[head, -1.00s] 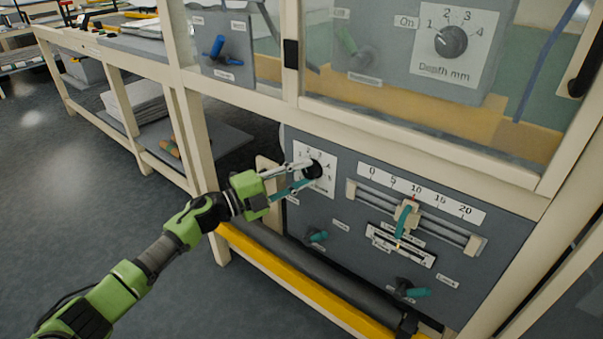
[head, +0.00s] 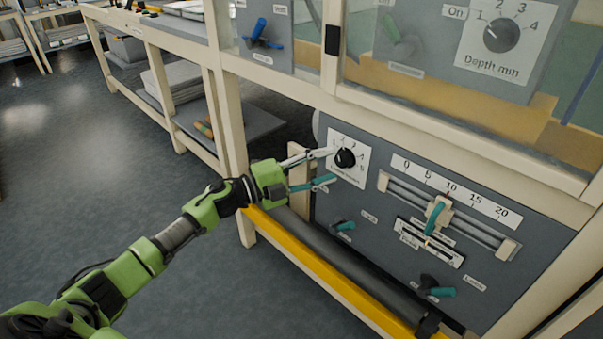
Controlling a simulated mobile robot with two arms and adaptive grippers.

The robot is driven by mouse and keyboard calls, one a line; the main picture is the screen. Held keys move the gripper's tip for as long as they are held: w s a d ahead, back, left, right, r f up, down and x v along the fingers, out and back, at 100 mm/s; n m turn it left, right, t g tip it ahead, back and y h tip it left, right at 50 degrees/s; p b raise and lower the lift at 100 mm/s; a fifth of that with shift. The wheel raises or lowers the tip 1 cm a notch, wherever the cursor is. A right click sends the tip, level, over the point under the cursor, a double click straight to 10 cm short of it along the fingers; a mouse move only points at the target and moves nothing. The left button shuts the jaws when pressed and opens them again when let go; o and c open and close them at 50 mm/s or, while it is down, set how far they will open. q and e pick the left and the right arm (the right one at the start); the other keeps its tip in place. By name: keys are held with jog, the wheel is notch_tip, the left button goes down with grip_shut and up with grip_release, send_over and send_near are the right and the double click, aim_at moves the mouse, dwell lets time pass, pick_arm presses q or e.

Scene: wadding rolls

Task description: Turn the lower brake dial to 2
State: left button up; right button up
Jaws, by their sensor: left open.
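The lower brake dial (head: 346,158) is a small black knob on a white numbered plate (head: 350,174), on the lower grey panel. Numbers run around its top and right side, but its pointer is too small to read surely. My left gripper (head: 331,166) is open and empty at the plate's left side. One fingertip is just left of the knob and the other is lower, near the plate's bottom left. The knob does not appear gripped; whether a finger touches it I cannot tell. My right gripper is not in view.
Right of the dial is a slider scale (head: 448,214) with a teal-handled carriage. Teal levers (head: 343,226) and (head: 436,288) sit below. A grey roller (head: 330,254) and yellow bar (head: 315,268) run along the front. A larger depth dial (head: 501,35) is above, behind glass.

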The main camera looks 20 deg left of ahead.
pick_arm(q)
jog(key=v, duration=0.9)
